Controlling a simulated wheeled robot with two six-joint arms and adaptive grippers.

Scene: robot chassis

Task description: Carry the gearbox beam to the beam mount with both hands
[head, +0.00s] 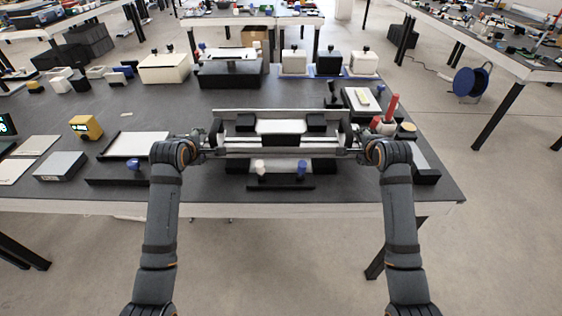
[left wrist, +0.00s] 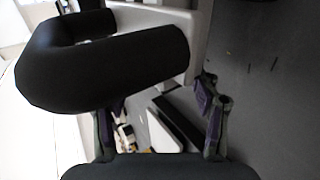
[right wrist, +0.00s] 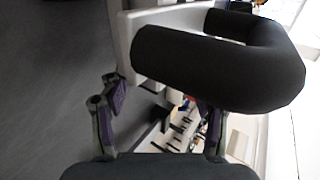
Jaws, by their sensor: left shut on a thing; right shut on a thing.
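The gearbox beam (head: 280,152) is a long grey bar lying crosswise in the head view, above the near part of the dark table. Black bar handles on pale end plates show in the left wrist view (left wrist: 110,62) and the right wrist view (right wrist: 215,62). My left gripper (head: 206,148) is shut on the left handle, my right gripper (head: 355,148) on the right handle. The beam looks roughly level. Dark blocks and a pale panel (head: 280,126) show just behind the bar; I cannot tell which belong to the beam or the beam mount.
A black strip with a cream and a blue peg (head: 280,183) lies in front of the beam. Red cylinders (head: 390,108) stand near my right gripper. A white tray (head: 137,145) and yellow box (head: 86,127) are to the left.

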